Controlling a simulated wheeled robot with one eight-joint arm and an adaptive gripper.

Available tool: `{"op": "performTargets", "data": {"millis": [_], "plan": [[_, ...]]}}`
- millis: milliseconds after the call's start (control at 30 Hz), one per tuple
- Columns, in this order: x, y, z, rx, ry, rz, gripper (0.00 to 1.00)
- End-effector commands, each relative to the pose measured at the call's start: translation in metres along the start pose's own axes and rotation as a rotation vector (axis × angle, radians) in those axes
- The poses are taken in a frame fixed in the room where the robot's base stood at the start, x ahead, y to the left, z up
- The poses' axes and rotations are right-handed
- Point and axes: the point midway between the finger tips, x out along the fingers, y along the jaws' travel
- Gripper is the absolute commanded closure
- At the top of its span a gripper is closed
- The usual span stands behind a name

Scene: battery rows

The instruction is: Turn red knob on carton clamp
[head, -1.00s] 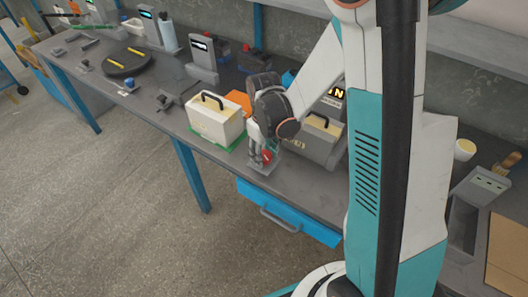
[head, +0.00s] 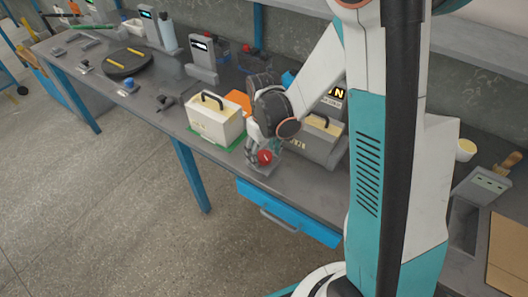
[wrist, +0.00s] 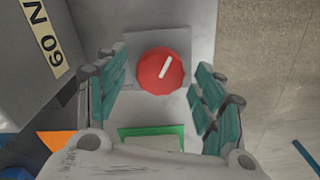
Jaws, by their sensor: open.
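The red knob (head: 265,157) sits on a small grey base near the front edge of the bench. In the wrist view the red knob (wrist: 158,72) is round with a white mark slanting up to the right, on a grey plate (wrist: 133,103). My gripper (head: 256,152) is at the knob, pointing down. In the wrist view my gripper (wrist: 158,84) is open, with one teal finger on each side of the knob and gaps between. Contact with the knob is not visible.
A cream box (head: 212,122) with a black handle stands on a green mat (head: 230,146) left of my gripper. A grey box (head: 316,143) with a handle stands close on the right. A blue drawer (head: 290,212) is below the bench edge.

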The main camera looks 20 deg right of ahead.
Motion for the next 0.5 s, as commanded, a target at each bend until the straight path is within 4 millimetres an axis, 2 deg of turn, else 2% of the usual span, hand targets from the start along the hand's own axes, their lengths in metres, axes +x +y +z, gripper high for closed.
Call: {"op": "performTargets", "data": {"millis": [233,500], "plan": [[-0.021,0.0,0.0,0.0,0.0,0.0,0.38],[-0.071,0.0,0.001,0.0,0.0,0.0,0.38]]}}
